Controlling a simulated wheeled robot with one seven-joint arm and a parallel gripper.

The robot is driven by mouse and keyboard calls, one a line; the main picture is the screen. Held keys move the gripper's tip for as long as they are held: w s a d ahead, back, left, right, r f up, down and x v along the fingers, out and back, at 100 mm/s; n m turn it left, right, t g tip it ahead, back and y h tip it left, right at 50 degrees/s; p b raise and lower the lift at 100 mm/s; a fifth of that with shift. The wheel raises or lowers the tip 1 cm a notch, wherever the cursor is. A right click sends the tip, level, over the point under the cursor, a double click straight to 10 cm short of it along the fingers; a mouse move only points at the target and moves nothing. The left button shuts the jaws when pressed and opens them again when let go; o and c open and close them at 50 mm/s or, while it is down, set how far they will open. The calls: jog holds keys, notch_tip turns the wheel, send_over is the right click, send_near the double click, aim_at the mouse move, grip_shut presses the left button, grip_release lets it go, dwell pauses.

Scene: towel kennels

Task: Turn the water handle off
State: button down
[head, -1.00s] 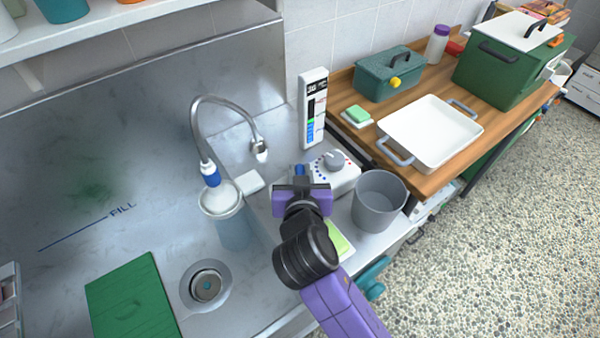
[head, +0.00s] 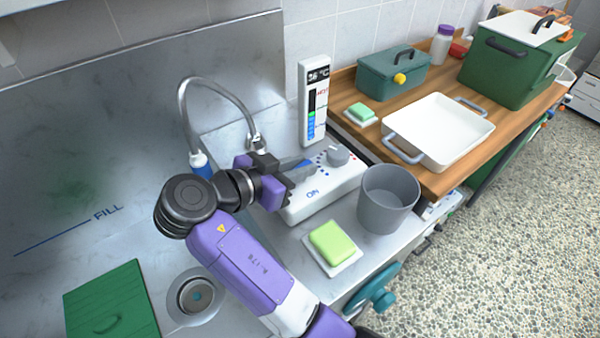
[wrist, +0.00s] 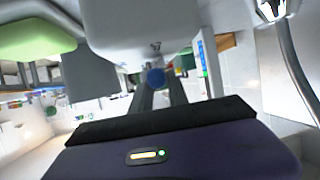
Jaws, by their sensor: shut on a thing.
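The water handle (head: 299,163) is a small blue lever on top of the white control box (head: 345,179), beside the sink. The blue word ON is printed on the near side of the box. In the head view my gripper (head: 303,174) reaches in from the left, low at the box, and partly covers the lever. In the wrist view my two dark fingers (wrist: 158,94) stand either side of the round blue end of the handle (wrist: 156,78), shut on it. The curved metal tap (head: 214,88) rises behind. Its blue-and-white base is partly hidden by my arm.
A grey bucket (head: 388,200) stands just right of the box, and a green sponge on a white dish (head: 333,244) lies in front. A grey dial (head: 339,154) and a tall temperature display (head: 313,105) are close behind. A white tray (head: 440,130) sits on the wooden table.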

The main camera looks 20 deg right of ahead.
jog(key=shift+m+g+h+b, duration=0.35)
jog(key=shift+m+g+h, duration=0.05)
jog(key=shift+m+g, duration=0.55)
jog(key=shift+g, duration=0.25)
jog(key=c, duration=1.3)
grip_release()
jog(key=shift+a, duration=0.1)
jog(key=shift+v, duration=3.8)
